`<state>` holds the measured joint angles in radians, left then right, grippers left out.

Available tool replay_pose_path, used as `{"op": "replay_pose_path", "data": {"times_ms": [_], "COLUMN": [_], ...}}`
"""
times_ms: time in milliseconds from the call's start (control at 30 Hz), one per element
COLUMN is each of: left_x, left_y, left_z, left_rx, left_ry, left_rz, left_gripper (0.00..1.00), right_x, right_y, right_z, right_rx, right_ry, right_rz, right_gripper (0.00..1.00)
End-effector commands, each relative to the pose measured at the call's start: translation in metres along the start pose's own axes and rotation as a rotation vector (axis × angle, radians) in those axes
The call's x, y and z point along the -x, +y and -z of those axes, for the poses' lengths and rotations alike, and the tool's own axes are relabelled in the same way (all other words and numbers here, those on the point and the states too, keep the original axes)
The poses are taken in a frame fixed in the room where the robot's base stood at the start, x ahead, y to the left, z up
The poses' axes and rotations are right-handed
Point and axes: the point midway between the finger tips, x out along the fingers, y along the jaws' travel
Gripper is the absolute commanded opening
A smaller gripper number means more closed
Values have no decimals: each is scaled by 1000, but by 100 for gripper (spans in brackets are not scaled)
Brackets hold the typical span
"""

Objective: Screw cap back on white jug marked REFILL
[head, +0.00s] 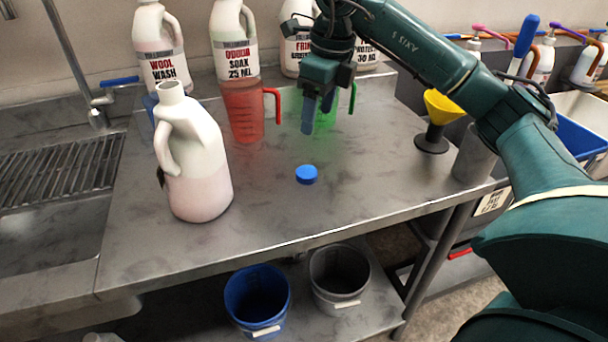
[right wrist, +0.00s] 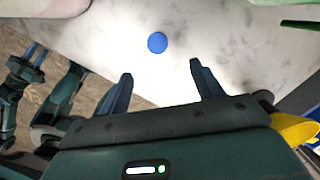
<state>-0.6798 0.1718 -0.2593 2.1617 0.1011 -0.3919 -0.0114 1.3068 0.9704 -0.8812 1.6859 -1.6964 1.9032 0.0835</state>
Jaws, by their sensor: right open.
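A white jug (head: 196,165) with pinkish contents in its lower part stands upright on the steel bench, its neck open. No REFILL marking shows on its visible side. A blue cap (head: 306,174) lies on the bench to its right; it also shows in the right wrist view (right wrist: 157,42), ahead of the fingers. My right gripper (head: 318,115) is open and empty, above the bench and apart from the cap. It fills the front of the right wrist view (right wrist: 157,85). What looks like my left gripper (right wrist: 36,54) shows small at that view's left edge; its jaws are unclear.
A red measuring jug (head: 243,110) and a green one (head: 345,98) stand behind the cap. Labelled jugs (head: 235,55) line the back. A yellow funnel (head: 443,106) stands right. Blue (head: 257,297) and grey (head: 340,280) buckets sit below. The bench around the cap is clear.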

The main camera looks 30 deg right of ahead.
Motion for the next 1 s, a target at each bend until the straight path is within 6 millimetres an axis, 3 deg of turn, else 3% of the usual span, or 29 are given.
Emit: {"op": "replay_pose_path", "data": {"times_ms": [300, 700, 1000], "left_x": [0, 0, 0], "left_y": [0, 0, 0], "left_z": [0, 0, 1], "left_rx": [1, 2, 2], "left_ry": [0, 1, 2], "left_rz": [0, 0, 0], "left_gripper": [29, 29, 29], "right_x": [-4, -71, -80], "right_y": [1, 2, 2], "right_z": [0, 0, -1], "right_rx": [2, 3, 4], "right_ry": [1, 2, -2], "right_rz": [-3, -6, -5], "right_gripper": [66, 66, 66]}}
